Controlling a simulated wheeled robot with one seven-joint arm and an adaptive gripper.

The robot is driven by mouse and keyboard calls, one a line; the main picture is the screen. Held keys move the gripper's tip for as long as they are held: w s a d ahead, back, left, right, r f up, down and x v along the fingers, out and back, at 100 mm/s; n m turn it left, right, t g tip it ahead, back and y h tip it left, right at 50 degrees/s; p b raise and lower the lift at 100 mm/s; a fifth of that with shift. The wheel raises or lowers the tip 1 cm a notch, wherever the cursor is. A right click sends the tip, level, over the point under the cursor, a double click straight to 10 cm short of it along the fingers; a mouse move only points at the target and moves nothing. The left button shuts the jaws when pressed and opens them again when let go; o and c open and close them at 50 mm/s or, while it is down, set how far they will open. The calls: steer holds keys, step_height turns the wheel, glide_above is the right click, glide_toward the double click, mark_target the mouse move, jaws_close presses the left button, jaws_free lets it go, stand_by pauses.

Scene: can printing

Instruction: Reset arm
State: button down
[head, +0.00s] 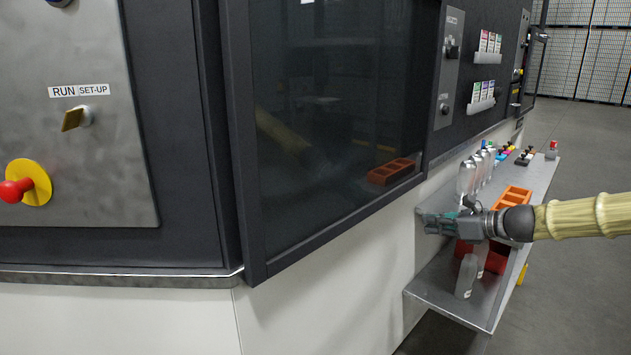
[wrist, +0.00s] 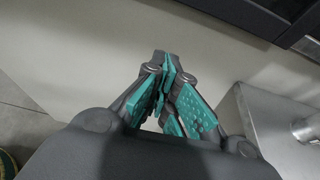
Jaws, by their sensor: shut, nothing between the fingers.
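My gripper (head: 432,222) reaches in from the right in the head view. It hangs in front of the steel shelf unit, close to the machine's white lower panel. In the wrist view my gripper (wrist: 166,72) has its teal-padded fingers together at the tips, with nothing between them. The white panel (wrist: 110,40) lies beyond the fingertips. My arm hides part of the shelves behind it.
The dark glass door (head: 330,110) is shut. A red knob (head: 14,190) is at left.

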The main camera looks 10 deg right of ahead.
steer(key=s+a+f+n+g+h+p, duration=0.1)
steer(key=s+a+f+n+g+h, duration=0.2)
steer(key=s+f, duration=0.5)
steer(key=s+a+f+n+g+h+p, duration=0.15)
steer(key=s+a+f+n, duration=0.3)
steer(key=f, duration=0.85)
steer(key=s+a+f+n+g+h, duration=0.2)
steer(key=s+a+f+n+g, duration=0.15)
steer(key=s+f, duration=0.5)
steer(key=s+a+f+n+g+p, duration=0.1)
steer(key=s+f+n, duration=0.3)
steer(key=s, duration=0.5)
steer(key=s+a+f+n+h+p, duration=0.1)
steer(key=s+a+f+n, duration=0.3)
steer(key=s+n, duration=0.3)
steer(key=s+a+f+n+g+h+p, duration=0.1)
steer(key=s+f+n, duration=0.3)
steer(key=s, duration=0.9)
steer(key=shift+a+f+n+g, duration=0.2)
steer(key=shift+a+n+g, duration=0.1)
steer(key=shift+a+n, duration=0.5)
steer(key=shift+a, duration=0.1)
